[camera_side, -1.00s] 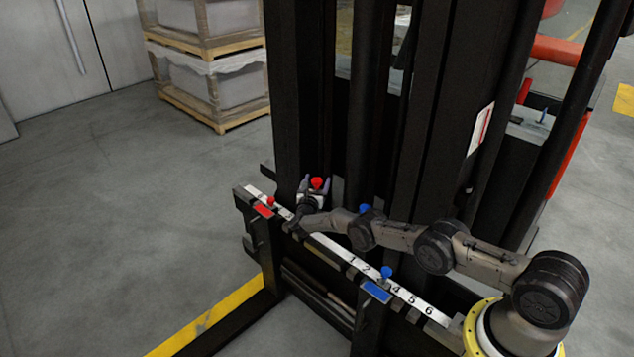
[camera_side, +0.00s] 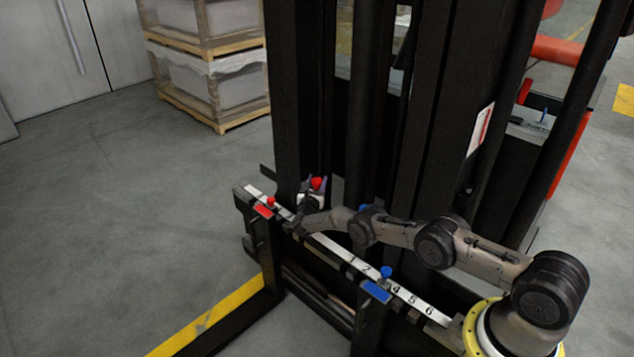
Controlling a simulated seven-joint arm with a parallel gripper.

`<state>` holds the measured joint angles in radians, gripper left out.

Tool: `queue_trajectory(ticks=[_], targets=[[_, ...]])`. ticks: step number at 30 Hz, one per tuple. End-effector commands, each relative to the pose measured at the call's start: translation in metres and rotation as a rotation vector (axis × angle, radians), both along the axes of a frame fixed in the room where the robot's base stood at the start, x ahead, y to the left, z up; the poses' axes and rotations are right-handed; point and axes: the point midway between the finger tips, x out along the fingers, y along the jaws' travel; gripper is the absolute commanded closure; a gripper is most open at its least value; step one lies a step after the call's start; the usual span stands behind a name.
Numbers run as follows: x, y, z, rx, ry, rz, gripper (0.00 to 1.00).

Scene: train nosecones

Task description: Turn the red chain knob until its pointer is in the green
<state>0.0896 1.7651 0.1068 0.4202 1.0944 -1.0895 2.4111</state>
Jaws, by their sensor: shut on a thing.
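The red chain knob (camera_side: 317,183) is on the dark mast, just behind the carriage bar, in the side view. My gripper (camera_side: 314,187) is shut on the red knob, with a finger on either side of it. The knob's pointer and the green zone cannot be made out at this size, and my gripper hides part of the knob.
A blue knob (camera_side: 364,209) sits partly hidden behind my arm. The numbered white scale (camera_side: 330,245) runs along the carriage bar, with a red tag (camera_side: 263,211) and a blue tag (camera_side: 377,291) on it. Dark mast uprights (camera_side: 302,90) stand close behind my gripper.

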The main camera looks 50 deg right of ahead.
Motion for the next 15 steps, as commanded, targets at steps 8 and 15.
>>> queue_trajectory(ticks=[8, 15], targets=[[-0.0012, -0.0011, 0.0008, -0.002, 0.002, 0.081, 1.0], [-0.0018, -0.0013, 0.0, -0.002, 0.002, 0.186, 1.0]])
